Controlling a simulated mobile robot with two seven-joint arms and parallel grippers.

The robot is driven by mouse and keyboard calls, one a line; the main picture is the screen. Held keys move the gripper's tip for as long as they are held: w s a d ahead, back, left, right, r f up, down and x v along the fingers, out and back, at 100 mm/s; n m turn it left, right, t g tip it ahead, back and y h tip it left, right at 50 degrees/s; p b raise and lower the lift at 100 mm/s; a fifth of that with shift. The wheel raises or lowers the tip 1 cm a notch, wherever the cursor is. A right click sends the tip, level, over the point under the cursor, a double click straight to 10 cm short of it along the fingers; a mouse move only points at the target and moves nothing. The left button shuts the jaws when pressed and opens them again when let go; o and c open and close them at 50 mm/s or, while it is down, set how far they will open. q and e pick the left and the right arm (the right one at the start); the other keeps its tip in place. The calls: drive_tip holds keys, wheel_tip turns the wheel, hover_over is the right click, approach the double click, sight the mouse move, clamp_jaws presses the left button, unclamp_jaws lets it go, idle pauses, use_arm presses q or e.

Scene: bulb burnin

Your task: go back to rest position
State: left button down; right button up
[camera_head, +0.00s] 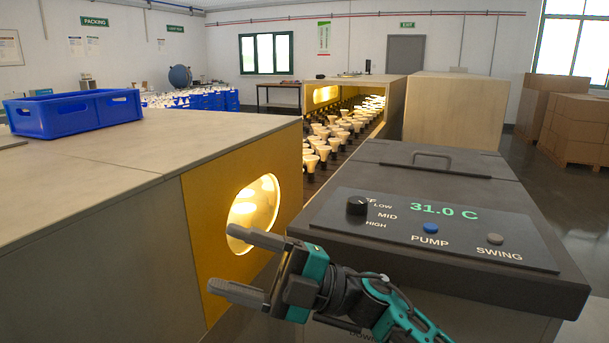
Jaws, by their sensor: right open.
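My right gripper (248,262) is open and empty, with its two fingers pointing left. It is in front of the yellow end panel (212,235) with a glowing oval opening (254,212), low in the middle of the view. My right arm comes in from the bottom right, in front of the dark control box. My left gripper does not show.
A control panel (432,229) with a black knob (357,205), blue PUMP button (431,228) and grey SWING button (495,239) reads 31.0 C. A blue crate (75,116) stands on the long bench at left. Several bulbs (325,150) stand in rows behind.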

drive_tip(key=w+d+f+m+t+h, duration=0.1)
drive_tip(key=d+f+m+t+h, duration=0.65)
drive_tip(key=f+m+t, duration=0.4)
drive_tip(key=w+d+f+m+t+h, duration=0.1)
drive_tip(key=d+f+m+t+h, duration=0.6)
drive_tip(key=m, duration=0.7)
drive_tip(key=s+d+f+m+g+h, duration=0.2)
drive_tip(key=s+d+f+g+h, duration=0.1)
drive_tip(key=s+d+f, duration=0.2)
drive_tip(key=s+d+f+m+g+h, duration=0.3)
drive_tip(key=s+d+f, duration=0.3)
drive_tip(key=s+f, duration=0.4)
wheel_tip(320, 180, down, 4)
drive_tip(key=shift+s+d+r, duration=0.15)
drive_tip(key=shift+d+r, duration=0.1)
drive_tip(key=shift+d, duration=0.05)
